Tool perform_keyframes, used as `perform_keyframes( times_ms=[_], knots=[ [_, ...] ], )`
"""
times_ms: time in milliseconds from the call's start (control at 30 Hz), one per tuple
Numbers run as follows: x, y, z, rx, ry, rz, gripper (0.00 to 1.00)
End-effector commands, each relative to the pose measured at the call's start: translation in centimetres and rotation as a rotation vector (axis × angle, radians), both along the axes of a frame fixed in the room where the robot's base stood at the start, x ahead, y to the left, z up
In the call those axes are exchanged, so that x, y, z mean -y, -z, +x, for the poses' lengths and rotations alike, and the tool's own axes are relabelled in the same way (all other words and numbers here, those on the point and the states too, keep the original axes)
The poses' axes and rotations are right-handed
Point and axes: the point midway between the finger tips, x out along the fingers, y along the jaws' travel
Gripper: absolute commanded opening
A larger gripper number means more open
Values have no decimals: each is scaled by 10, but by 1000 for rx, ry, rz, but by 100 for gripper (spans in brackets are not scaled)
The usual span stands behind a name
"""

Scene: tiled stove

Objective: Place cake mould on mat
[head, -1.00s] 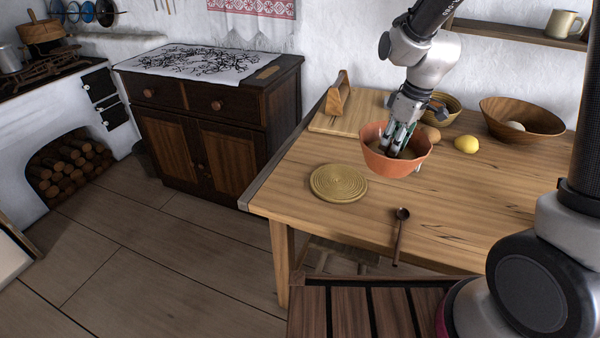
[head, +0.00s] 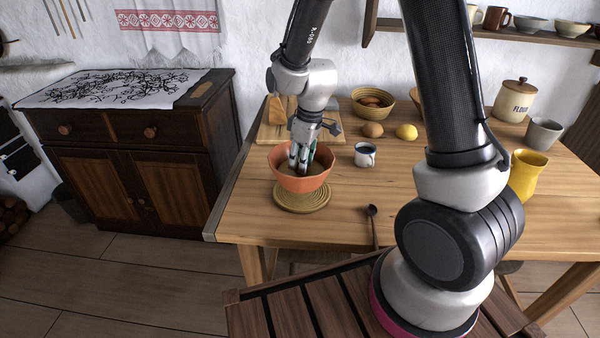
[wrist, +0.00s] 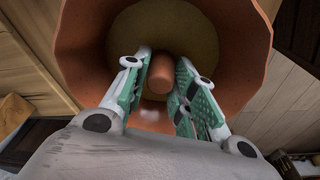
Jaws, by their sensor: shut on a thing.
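The cake mould is an orange-brown terracotta bowl (head: 302,184) with a post in its middle, upright at the left of the table. In the wrist view the mould (wrist: 85,45) fills the upper middle, its central post between my finger pads. My gripper (head: 301,168) reaches down into the mould and is shut on it; its fingertips also show in the wrist view (wrist: 160,80). The round woven straw mat (head: 302,206) lies on the table directly below the mould, its front part visible. I cannot tell whether the mould's base touches it.
A wooden spoon (head: 373,225) lies right of the mat, and a small mug (head: 365,155) stands behind. A cutting board (head: 272,137), a brown egg-like item (head: 372,130), a lemon (head: 406,132) and bowls are farther back. A yellow jug (head: 524,175) stands at the right.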

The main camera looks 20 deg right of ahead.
Motion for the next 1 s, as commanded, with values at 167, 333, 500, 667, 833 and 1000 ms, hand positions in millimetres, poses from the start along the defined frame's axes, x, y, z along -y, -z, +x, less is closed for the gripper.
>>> perform_keyframes(
  times_ms=[167,333,500,667,833,1000],
  knots=[
    [0,24,-1,-4,0,-2,0],
    [0,40,0,-1,0,-1,0],
    [0,39,0,1,0,-1,0],
    [0,42,0,-1,1,-1,28],
    [0,42,0,-1,1,-1,48],
    [0,42,0,-1,1,-1,48]
  ],
)
